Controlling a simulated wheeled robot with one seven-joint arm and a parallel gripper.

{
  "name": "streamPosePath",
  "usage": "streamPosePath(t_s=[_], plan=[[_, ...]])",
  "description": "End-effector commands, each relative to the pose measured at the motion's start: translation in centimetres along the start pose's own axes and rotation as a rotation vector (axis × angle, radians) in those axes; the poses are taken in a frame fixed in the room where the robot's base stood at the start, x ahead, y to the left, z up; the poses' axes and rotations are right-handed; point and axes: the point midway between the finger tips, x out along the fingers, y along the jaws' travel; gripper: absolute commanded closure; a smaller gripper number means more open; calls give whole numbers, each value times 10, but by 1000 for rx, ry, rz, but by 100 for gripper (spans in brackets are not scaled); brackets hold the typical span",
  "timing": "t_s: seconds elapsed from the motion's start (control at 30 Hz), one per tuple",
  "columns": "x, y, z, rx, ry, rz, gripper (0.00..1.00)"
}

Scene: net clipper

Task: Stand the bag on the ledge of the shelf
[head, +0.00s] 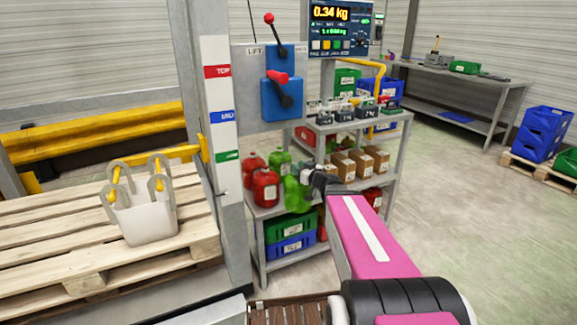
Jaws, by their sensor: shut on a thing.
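My gripper (308,178) is at the end of my pink arm, in front of the shelf. It is shut on a bright green bag (294,193), which hangs at the fingertips; the fingers are small and partly hidden by the wrist. The shelf (255,213) is a grey metal rack. On its middle level, behind and to the left of the held bag, stand red bags (266,187) and another green bag (279,162). The held bag overlaps the front of this level in the picture; I cannot tell whether it touches it.
Several brown cartons (343,168) stand right of my gripper. Green and blue crates (291,245) fill the lower level. A grey post (219,150) with coloured labels stands left.

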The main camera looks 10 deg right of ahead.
Motion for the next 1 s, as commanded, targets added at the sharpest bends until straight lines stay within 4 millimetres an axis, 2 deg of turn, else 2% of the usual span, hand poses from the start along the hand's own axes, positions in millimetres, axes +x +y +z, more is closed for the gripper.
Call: streamPosePath(t_s=[0.03, 0.1, 0.6, 0.73, 0.87, 1.0], plan=[[14, 10, 1, -1, 2, 0, 100], [27, 19, 1, -1, 1, 0, 100], [113, 77, 1, 1, 1, 0, 100], [124, 84, 0, 0, 0, 0, 100], [126, 86, 2, 1, -1, 0, 100], [126, 86, 15, 2, -1, 1, 100]])
